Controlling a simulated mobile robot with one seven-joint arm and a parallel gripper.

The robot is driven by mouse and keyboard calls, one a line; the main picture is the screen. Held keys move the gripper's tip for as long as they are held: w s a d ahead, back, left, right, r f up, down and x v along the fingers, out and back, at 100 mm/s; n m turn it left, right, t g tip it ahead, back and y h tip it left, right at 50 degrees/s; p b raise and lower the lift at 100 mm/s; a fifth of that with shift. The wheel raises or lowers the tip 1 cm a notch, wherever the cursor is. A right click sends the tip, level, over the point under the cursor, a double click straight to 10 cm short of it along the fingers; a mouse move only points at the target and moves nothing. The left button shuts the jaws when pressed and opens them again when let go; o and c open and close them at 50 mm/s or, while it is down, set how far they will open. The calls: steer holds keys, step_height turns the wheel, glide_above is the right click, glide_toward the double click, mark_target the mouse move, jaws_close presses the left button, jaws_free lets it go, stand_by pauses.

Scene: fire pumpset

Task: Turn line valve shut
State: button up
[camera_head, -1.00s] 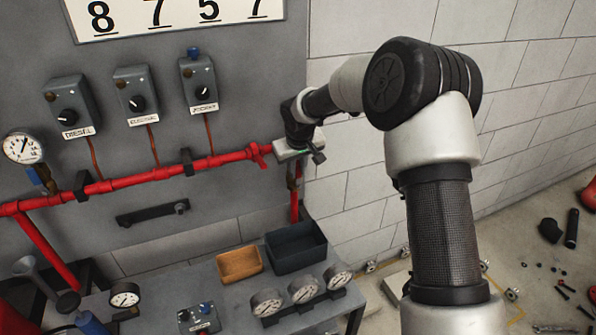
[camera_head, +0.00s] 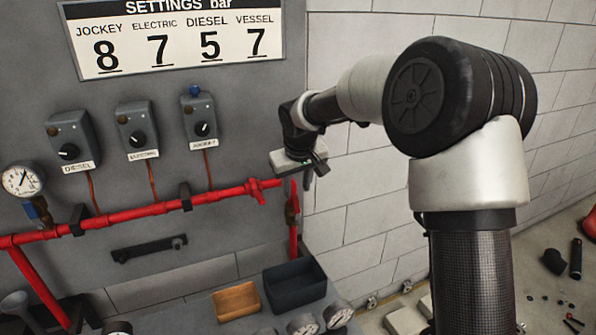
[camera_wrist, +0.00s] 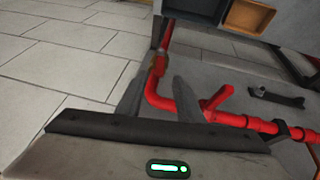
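A red pipe (camera_head: 150,211) runs along the grey panel, with a red lever-like handle (camera_head: 257,191) near its right end. I cannot tell for certain that this handle is the line valve. A brass-coloured fitting (camera_head: 292,207) sits on the vertical pipe at the right. My gripper (camera_head: 306,170) is above and right of the handle, apart from it. In the wrist view my gripper's fingers (camera_wrist: 158,98) are spread with nothing held. The red pipe shows behind and between them, and the red handle (camera_wrist: 218,97) lies to the right of the right finger.
Three switch boxes (camera_head: 137,128) and a pressure gauge (camera_head: 21,180) are on the panel. A black bar (camera_head: 150,248) is mounted below the pipe. A dark bin (camera_head: 294,285) and an orange tray (camera_head: 236,302) are on the bench. A block wall (camera_head: 375,190) stands close on the right.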

steer(key=v, duration=0.7)
steer(key=shift+r, duration=0.4)
steer(key=shift+s, duration=0.15)
